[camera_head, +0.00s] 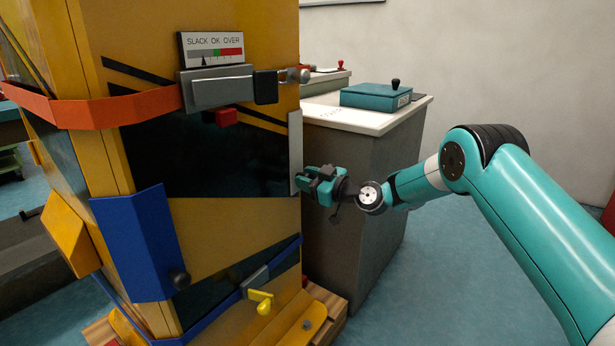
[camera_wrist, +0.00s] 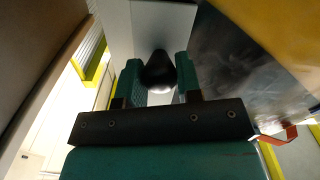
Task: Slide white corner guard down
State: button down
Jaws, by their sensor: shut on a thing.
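The white corner guard (camera_head: 295,145) is a narrow upright plate on the right edge of the tall yellow crate, about mid-height, below the orange strap. In the wrist view its pale face (camera_wrist: 165,22) stands straight ahead, with a dark rounded knob (camera_wrist: 158,70) in front of it. My gripper (camera_head: 308,183) is at the guard's lower end. In the wrist view its two teal fingers (camera_wrist: 158,85) are on either side of the knob, shut on it. In the head view the knob is hidden by the fingers.
The orange strap (camera_head: 95,112) runs to a grey tensioner (camera_head: 222,88) under a SLACK OK OVER gauge (camera_head: 212,48). A blue corner guard (camera_head: 138,243) and blue strap (camera_head: 215,310) are lower. A grey cabinet (camera_head: 350,210) stands close behind my gripper.

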aim_at(297, 191)
notch_tip(297, 191, down, 5)
jog(key=b, duration=0.2)
jog(key=shift+b, duration=0.3)
jog(key=shift+s, duration=0.1)
jog(key=c, duration=0.8)
grip_release()
jog(key=shift+f, duration=0.1)
jog(key=shift+d, duration=0.1)
jog(key=shift+s+d, duration=0.2)
jog(key=shift+d, duration=0.1)
jog(key=p+v, duration=0.2)
jog(key=v, duration=1.4)
jog(key=shift+s+d, duration=0.15)
jog(key=shift+s, duration=0.1)
